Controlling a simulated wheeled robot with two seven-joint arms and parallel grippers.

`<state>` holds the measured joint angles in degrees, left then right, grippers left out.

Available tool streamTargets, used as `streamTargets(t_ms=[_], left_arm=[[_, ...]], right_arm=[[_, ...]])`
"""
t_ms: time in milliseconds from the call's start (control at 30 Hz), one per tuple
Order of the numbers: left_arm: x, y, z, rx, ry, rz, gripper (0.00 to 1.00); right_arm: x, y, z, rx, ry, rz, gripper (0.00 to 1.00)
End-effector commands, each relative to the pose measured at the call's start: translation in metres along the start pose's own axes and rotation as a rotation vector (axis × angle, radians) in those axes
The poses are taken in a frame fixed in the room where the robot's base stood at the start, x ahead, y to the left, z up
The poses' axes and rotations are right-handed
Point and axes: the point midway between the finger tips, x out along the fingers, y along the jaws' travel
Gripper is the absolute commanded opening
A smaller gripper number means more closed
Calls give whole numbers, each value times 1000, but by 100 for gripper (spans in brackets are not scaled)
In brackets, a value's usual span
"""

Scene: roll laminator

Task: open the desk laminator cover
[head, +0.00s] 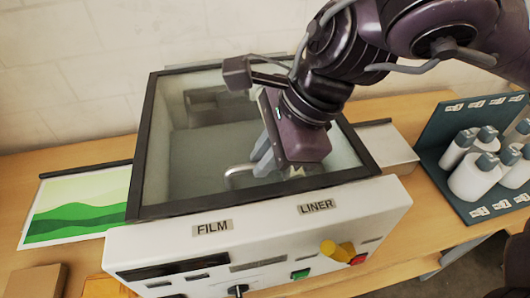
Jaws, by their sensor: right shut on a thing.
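The laminator (375,211) is a white machine on a wooden table, labelled FILM and LINER on its front. Its cover (190,141) is a clear pane in a dark frame lying over the top of the machine. A pale curved handle (236,173) shows at the front middle of the cover. My right gripper (262,162) reaches down from the upper right over the pane, with its grey fingers shut on the handle. The gripper body hides part of the handle and pane. My left gripper is not in view.
A picture sheet with green hills (75,208) lies at the laminator's left. A dark rack (440,125) with several white bottles stands at the right. A tiled wall (60,80) is behind.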

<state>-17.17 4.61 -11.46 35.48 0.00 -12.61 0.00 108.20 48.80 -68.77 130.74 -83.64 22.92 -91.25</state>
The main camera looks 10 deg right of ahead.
Motion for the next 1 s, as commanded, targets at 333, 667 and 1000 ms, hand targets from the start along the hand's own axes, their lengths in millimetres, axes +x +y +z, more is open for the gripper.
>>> streamTargets(t_ms=[333,667,1000], left_arm=[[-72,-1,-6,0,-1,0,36],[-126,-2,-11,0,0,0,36],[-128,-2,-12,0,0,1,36]], right_arm=[[-70,-34,29,1,-1,-7,0],[-132,-88,54,5,-1,-11,0],[-167,-138,68,3,2,-12,0]])
